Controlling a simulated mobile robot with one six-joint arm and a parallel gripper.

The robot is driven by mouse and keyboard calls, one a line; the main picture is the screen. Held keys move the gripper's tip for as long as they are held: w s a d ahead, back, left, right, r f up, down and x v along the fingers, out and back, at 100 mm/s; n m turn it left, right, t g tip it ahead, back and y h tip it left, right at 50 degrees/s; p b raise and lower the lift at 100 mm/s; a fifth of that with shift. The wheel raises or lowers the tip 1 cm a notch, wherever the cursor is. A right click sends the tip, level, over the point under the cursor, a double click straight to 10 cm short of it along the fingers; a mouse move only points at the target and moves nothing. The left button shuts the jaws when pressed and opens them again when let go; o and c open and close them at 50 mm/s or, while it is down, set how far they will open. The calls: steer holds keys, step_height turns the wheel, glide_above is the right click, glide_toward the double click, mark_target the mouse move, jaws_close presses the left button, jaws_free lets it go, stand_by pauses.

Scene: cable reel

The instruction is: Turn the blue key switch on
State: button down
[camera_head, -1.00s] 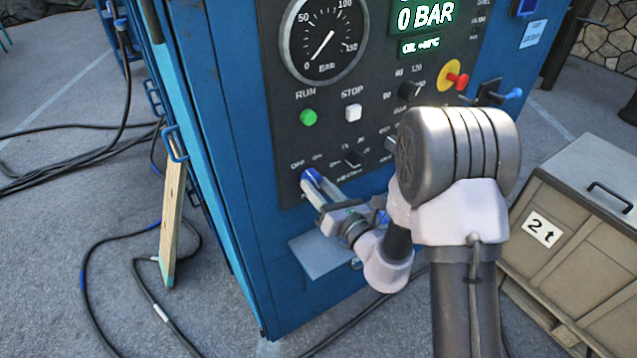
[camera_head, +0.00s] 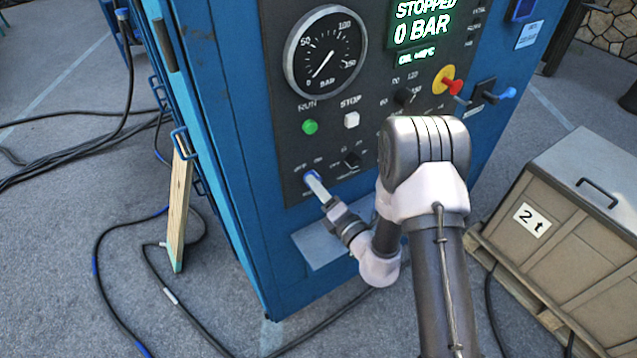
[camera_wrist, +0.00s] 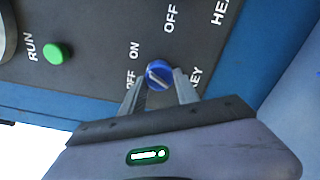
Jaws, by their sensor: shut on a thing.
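The blue key switch (camera_wrist: 158,75) is a round blue knob with a pale line across it, seen between my two fingers in the wrist view. ON and OFF labels stand beside it; the pale line runs slantwise, and I cannot tell for sure which label it points to. My gripper (camera_wrist: 160,90) is shut on the knob, one finger on each side. In the head view my gripper (camera_head: 315,184) reaches the lower left of the dark panel, where a little of the blue switch (camera_head: 309,176) shows at its tip.
Above are a green RUN button (camera_head: 310,127), a white STOP button (camera_head: 351,120) and a gauge (camera_head: 325,52) near 0. A black selector (camera_head: 352,160) sits close on the right. The display (camera_head: 424,22) reads STOPPED, 0 BAR. A grey shelf (camera_head: 322,243) juts out below.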

steer(key=shift+m, duration=0.5)
steer(key=c, duration=0.9)
jaws_free()
steer(key=v, duration=1.7)
steer(key=shift+s, duration=0.2)
steer(key=shift+d, duration=0.15)
